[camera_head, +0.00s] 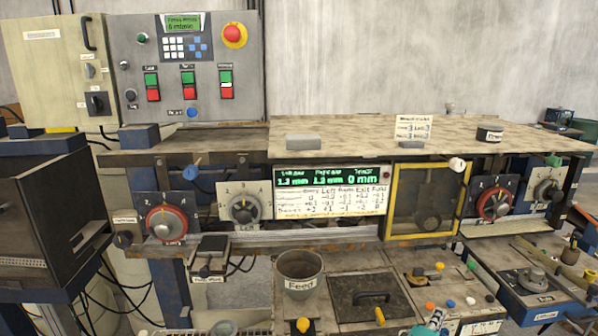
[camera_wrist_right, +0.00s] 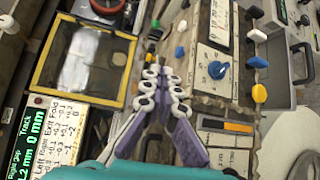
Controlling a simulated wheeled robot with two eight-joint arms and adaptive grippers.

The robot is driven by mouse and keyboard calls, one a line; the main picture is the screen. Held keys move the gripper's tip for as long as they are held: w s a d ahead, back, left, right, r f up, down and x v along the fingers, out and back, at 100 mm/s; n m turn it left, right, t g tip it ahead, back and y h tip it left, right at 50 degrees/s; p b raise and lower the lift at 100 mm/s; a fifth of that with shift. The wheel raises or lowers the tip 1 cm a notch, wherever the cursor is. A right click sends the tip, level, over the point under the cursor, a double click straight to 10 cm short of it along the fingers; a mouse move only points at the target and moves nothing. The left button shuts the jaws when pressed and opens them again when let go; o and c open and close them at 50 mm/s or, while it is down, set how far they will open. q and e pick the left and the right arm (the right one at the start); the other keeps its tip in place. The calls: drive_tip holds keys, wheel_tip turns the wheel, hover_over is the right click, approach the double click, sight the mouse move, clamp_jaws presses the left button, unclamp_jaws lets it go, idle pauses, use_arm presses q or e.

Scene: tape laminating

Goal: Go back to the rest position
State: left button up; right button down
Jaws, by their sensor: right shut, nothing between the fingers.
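My right gripper (camera_head: 436,318) shows only in part at the bottom edge of the head view, right of centre, with a bit of teal housing. It is in front of the machine's lower shelf. In the right wrist view the gripper (camera_wrist_right: 166,80) has purple and white fingers brought together, with nothing between them. My left gripper is not in view.
The laminating machine's front carries a green display (camera_head: 325,177), a yellow-framed window (camera_head: 425,200) and red dials (camera_head: 166,223). Below are a Feed pot (camera_head: 299,270) and a dark lidded panel (camera_head: 368,298). A control box (camera_head: 187,66) stands behind at left.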

drive_tip(key=s+a+f+m+g+y, duration=0.2)
drive_tip(key=s+a+f+m+y, duration=0.2)
drive_tip(key=s+a+m+y, duration=0.1)
drive_tip(key=s+a+f+m+g+y, duration=0.3)
drive_tip(key=s+a+f+m+y, duration=0.2)
drive_tip(key=s+a, duration=0.4)
drive_tip(key=s+m, duration=0.1)
drive_tip(key=s, duration=0.2)
drive_tip(key=shift+a+f+m, duration=0.2)
drive_tip(key=shift+a+m, duration=0.1)
drive_tip(key=shift+m, duration=0.1)
idle(0.9)
